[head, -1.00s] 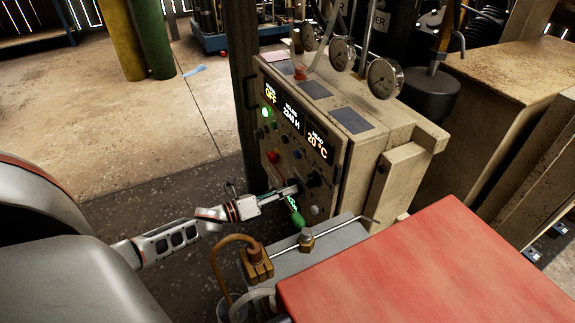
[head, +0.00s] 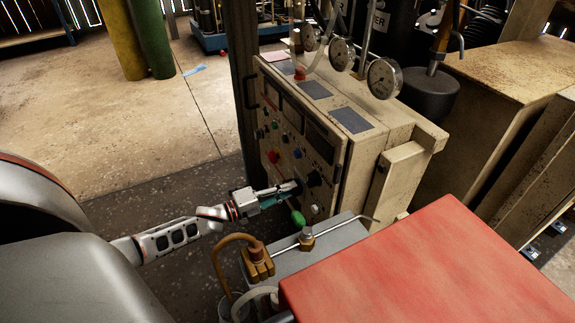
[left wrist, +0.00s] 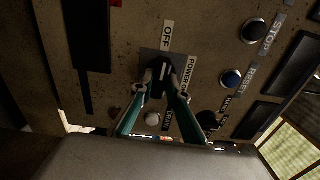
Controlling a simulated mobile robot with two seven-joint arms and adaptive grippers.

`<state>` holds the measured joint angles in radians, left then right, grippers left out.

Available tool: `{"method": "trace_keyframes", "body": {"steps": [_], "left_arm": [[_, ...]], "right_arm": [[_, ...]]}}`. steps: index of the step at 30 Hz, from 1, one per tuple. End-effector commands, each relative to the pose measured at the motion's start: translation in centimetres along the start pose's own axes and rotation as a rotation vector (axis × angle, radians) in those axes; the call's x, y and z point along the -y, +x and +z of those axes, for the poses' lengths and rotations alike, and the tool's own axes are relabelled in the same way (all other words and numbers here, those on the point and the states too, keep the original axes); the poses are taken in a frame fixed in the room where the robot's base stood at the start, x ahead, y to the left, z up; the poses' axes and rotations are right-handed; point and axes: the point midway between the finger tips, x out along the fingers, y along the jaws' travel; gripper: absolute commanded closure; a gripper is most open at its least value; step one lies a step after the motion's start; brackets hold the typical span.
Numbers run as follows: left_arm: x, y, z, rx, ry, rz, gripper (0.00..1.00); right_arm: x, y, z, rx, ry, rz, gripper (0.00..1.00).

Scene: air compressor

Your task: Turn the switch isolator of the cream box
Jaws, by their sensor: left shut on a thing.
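The cream box (head: 390,160) stands at the centre of the head view, its control face turned left. My left gripper (head: 294,188) reaches it from the left, low on that face. In the left wrist view the black switch isolator (left wrist: 159,74) sits on a dark square plate, with its white mark toward the "OFF" label (left wrist: 167,36). The left gripper (left wrist: 166,90) is shut on the switch, one green-edged finger on either side. In the head view the fingers mostly hide the switch. The panel displays (head: 293,112) are dark. My right gripper is not in view.
A red-topped block (head: 440,270) fills the lower right. Brass fittings (head: 257,262) and a green-knobbed lever (head: 298,217) lie close beside the left gripper. Gauges (head: 383,78) stand on the box.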

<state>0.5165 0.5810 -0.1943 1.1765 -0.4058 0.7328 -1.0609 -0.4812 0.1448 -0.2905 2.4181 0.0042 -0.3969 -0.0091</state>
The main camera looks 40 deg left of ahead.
Motion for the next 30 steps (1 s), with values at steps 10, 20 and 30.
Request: {"method": "trace_keyframes", "body": {"steps": [10,20,30], "left_arm": [[-0.05,-0.04,-0.02,0.0,-0.062,0.001,1.0],[-0.05,-0.05,-0.03,0.0,-0.065,0.001,1.0],[-0.02,-0.02,-0.02,0.0,-0.063,0.0,0.68]], "right_arm": [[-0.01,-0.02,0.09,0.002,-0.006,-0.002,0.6],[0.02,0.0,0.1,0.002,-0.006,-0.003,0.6],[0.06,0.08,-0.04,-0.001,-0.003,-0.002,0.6]]}}
